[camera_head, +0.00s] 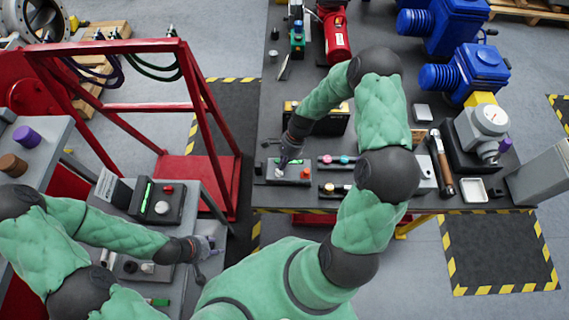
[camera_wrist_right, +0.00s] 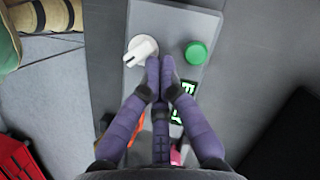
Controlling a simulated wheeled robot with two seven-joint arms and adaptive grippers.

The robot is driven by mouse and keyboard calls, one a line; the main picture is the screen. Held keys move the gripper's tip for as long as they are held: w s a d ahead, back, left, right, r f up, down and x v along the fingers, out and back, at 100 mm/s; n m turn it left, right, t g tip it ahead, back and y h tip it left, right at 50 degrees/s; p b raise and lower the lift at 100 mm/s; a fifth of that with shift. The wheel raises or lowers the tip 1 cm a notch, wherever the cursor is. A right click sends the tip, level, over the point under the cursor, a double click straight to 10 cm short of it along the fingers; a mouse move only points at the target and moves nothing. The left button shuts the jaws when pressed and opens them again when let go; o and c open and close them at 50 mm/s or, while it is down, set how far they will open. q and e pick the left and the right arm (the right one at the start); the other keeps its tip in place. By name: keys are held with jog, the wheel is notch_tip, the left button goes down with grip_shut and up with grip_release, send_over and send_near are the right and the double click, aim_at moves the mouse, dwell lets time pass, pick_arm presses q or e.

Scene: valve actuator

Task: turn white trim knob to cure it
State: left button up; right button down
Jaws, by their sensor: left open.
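The white trim knob (camera_wrist_right: 142,48) sits on a grey control box (camera_wrist_right: 160,15) in the right wrist view, its raised grip slanting across it. My right gripper (camera_wrist_right: 161,62) has its purple fingertips close together just beside the knob's lower right edge; I cannot tell whether they touch it. Nothing shows between the tips. In the head view the right gripper (camera_head: 289,158) is over the control box (camera_head: 289,180) on the dark bench, partly hiding it. My left gripper (camera_head: 208,244) is open and empty by the left console.
A green button (camera_wrist_right: 195,52) is right of the knob, with a lit green display (camera_wrist_right: 188,90) below. Small button boxes (camera_head: 337,160) and a hammer (camera_head: 440,160) lie to the right on the bench.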

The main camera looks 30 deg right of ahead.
aim_at(291, 165)
jog(key=shift+w+a+n, duration=0.1)
jog(key=shift+n, duration=0.5)
dwell(0.4)
jog(key=shift+s+a, duration=0.2)
jog(key=shift+s, duration=0.6)
jog(key=p+v, duration=0.6)
jog(key=v, duration=0.4)
jog(key=shift+w, duration=0.2)
